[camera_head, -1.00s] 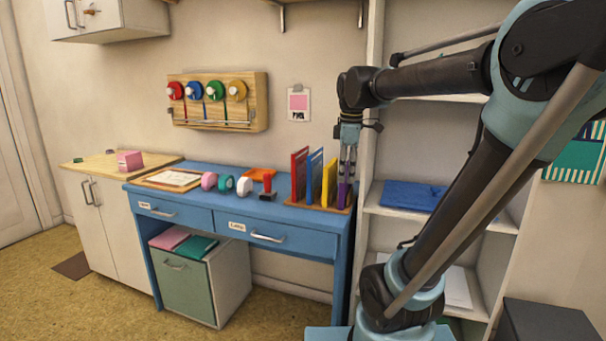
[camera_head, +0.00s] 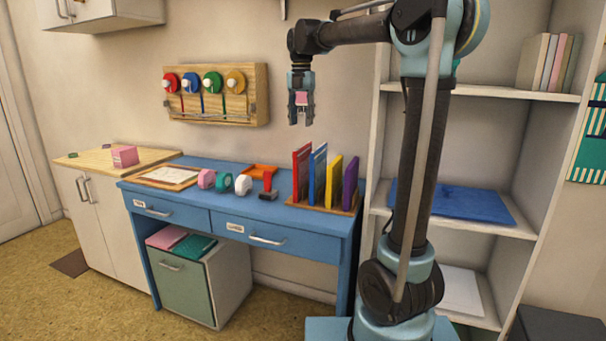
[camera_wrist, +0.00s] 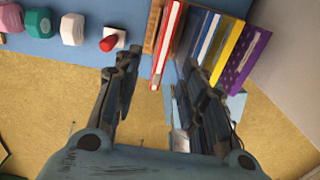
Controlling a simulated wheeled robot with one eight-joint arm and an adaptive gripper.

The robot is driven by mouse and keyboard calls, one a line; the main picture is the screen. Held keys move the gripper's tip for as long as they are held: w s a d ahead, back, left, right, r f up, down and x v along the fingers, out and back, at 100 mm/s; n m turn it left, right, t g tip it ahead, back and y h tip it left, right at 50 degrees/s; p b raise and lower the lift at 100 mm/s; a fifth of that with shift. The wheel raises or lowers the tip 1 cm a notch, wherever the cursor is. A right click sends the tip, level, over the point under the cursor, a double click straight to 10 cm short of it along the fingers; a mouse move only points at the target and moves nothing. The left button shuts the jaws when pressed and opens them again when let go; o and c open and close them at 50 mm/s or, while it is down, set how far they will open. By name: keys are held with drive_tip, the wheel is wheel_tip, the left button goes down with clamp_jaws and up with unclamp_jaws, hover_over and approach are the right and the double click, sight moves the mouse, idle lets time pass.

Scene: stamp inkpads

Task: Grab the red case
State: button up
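The red case (camera_head: 301,172) stands upright at the left end of a wooden rack (camera_head: 322,206) on the blue desk. Blue (camera_head: 317,174), yellow (camera_head: 333,181) and purple (camera_head: 349,184) cases stand to its right. My gripper (camera_head: 300,120) is open and empty, pointing down in the air above the red case, apart from it. In the wrist view the red case (camera_wrist: 166,42) shows ahead of the space between the open fingers (camera_wrist: 160,100), with the other cases to its right. The right finger hides part of the lower ends of the cases.
A red-handled stamp (camera_head: 268,186) stands just left of the rack, with white, green and pink rolls further left. An orange tray (camera_head: 260,171) lies behind. The wall and a tape board (camera_head: 215,95) are behind the desk; a shelf unit is to the right.

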sight(302, 146)
drive_tip(key=f, duration=0.9)
drive_tip(key=shift+d+f, duration=0.2)
drive_tip(key=shift+f, duration=0.15)
drive_tip(key=shift+s+f, duration=0.15)
drive_tip(key=shift+f, duration=2.8)
drive_tip(key=shift+c, duration=0.5)
clamp_jaws()
